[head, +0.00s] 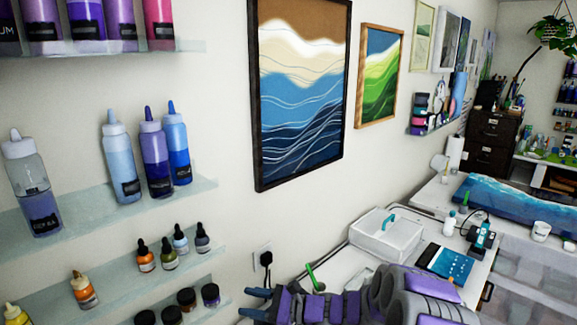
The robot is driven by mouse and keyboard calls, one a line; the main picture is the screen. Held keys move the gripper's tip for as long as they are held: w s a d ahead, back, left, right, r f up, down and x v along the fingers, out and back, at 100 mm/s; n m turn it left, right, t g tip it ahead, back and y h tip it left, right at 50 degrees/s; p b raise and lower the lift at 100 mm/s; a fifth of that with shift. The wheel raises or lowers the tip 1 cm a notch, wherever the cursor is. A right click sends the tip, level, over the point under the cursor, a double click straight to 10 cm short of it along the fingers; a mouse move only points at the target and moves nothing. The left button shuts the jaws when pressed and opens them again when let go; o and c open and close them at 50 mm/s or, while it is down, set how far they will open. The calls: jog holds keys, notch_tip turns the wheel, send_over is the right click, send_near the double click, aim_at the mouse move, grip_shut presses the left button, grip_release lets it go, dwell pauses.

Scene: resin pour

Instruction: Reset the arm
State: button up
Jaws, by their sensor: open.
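My gripper (256,303) is at the bottom centre of the head view, pointing left. Its two blue-grey fingertips are apart, with nothing visible between them. My purple and grey arm (345,308) extends from it to the right along the bottom edge. The lower parts of the arm are cut off by the frame. The gripper appears in front of the wall, below a socket with a black plug (266,260), and to the right of the small bottles.
Glass shelves (85,212) at left hold squeeze bottles and small dropper bottles. Framed paintings (300,95) hang on the wall. A white worktable (425,202) at right carries a clear lidded box (386,235), a blue booklet (447,264) and a resin board (515,205).

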jog(key=s+d+r+n+g+h+b, duration=0.1)
jog(key=s+r+n+g+h, duration=0.2)
jog(key=s, duration=0.5)
jog(key=s+n+g+h, duration=0.15)
jog(key=s+n, duration=0.25)
jog(key=s, duration=0.4)
jog(key=s+d+r+n+g+h+b, duration=0.1)
jog(key=s+r+n+g+h, duration=0.2)
jog(key=s, duration=0.5)
jog(key=s+d+f+n+t+h, duration=0.1)
jog(key=s+d+f+n+h, duration=0.1)
jog(key=s+d+h, duration=0.3)
jog(key=s+d+f+n+t+h+b, duration=0.1)
jog(key=s+d+n+h, duration=0.3)
jog(key=s+d, duration=0.7)
jog(key=shift+s+d+f+n+h, duration=0.3)
jog(key=shift+s+d+f+h, duration=0.05)
jog(key=shift+d, duration=2.15)
